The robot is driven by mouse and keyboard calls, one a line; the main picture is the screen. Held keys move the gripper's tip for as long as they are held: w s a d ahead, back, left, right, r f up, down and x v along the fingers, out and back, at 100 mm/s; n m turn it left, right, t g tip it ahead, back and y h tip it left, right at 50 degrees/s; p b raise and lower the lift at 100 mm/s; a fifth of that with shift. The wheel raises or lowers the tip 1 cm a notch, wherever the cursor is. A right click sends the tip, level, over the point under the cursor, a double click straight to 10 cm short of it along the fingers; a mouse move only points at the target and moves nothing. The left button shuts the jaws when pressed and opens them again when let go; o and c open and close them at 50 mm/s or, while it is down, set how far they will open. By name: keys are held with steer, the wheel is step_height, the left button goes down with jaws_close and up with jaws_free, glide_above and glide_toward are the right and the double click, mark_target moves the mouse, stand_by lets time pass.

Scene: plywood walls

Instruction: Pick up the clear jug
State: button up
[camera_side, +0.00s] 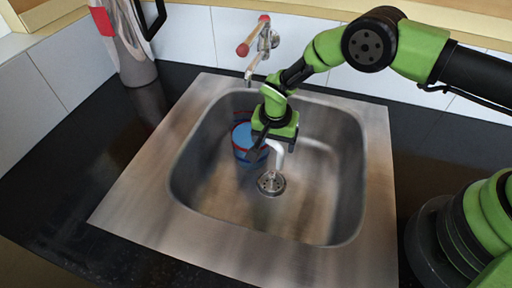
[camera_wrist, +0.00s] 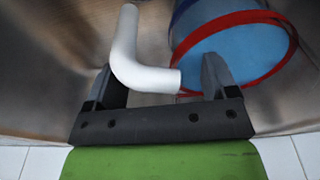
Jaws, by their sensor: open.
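A blue container (camera_side: 243,137) with red bands, possibly the clear jug, stands in the sink, partly behind my gripper (camera_side: 272,147). In the wrist view the blue container (camera_wrist: 225,50) shows its round end with a red rim, at the upper right. A white bent tube (camera_wrist: 128,55) reaches between my fingers, its end by the red rim; I cannot tell whether it is joined to the container. In the side view the tube (camera_side: 279,146) shows just below my gripper. My gripper (camera_wrist: 158,68) is open, fingers apart, the right one overlapping the container's rim in view.
The steel sink (camera_side: 140,195) has a round drain (camera_side: 270,183) just below my gripper. A tap (camera_side: 262,42) is on the wall behind. A grey and red vessel (camera_side: 126,45) with a black handle stands on the dark counter at the back left. The front of the basin is clear.

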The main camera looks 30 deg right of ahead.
steer(key=shift+c, duration=0.4)
jaws_close()
steer(key=shift+s+d, duration=0.1)
steer(key=shift+s, duration=0.05)
stand_by(0.8)
